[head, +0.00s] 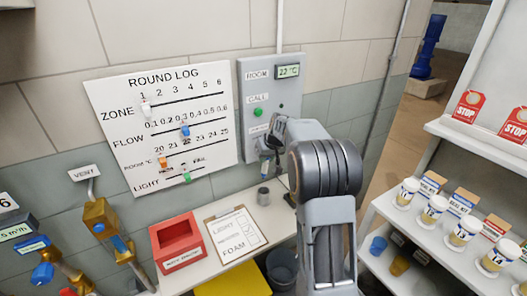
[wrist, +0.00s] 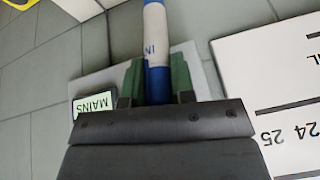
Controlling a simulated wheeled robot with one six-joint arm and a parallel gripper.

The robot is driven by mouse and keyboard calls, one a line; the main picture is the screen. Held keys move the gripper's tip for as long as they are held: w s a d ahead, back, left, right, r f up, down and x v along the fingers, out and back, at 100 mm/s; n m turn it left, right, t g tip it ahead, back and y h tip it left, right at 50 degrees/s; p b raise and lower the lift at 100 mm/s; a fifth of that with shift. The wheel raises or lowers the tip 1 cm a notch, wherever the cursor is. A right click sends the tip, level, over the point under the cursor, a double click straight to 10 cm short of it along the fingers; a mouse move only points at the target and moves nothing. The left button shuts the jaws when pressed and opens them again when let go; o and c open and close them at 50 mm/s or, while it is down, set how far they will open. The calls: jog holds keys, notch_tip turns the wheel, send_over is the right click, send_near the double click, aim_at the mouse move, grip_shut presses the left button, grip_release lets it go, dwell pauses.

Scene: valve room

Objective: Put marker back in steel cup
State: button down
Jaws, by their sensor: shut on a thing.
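The marker (wrist: 155,35), white with blue ends, is held between the green fingers of my gripper (wrist: 157,82) in the wrist view. In the head view my gripper (head: 267,157) is in front of the wall panel, partly hidden by my arm. A small blue end of the marker (head: 264,169) shows below it. The steel cup (head: 263,197), a small grey cylinder, stands on the white ledge just below my gripper. The marker is apart from the cup and above it. The inside of the cup is too small to make out.
A clipboard (head: 236,234) and a red box (head: 177,242) lie left of the cup. A dark bin (head: 282,268) is below the ledge. The round log board (head: 163,125) and grey call panel (head: 272,100) are on the wall. Shelves with several labelled cups stand right.

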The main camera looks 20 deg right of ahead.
jog(key=shift+w+d+f, duration=0.1)
jog(key=shift+w, duration=0.15)
jog(key=shift+f, duration=0.1)
jog(key=shift+d+f+b, duration=0.1)
jog(key=shift+f+b, duration=0.5)
jog(key=shift+f, duration=0.05)
notch_tip(320, 180, down, 9)
jog(key=b, duration=0.6)
jog(key=shift+b, duration=0.3)
jog(key=shift+r, duration=0.1)
jog(key=c, duration=0.9)
grip_release()
jog(key=shift+r, duration=0.15)
jog(key=v, duration=1.3)
jog(key=shift+s+r, duration=0.2)
jog(key=shift+r, duration=0.05)
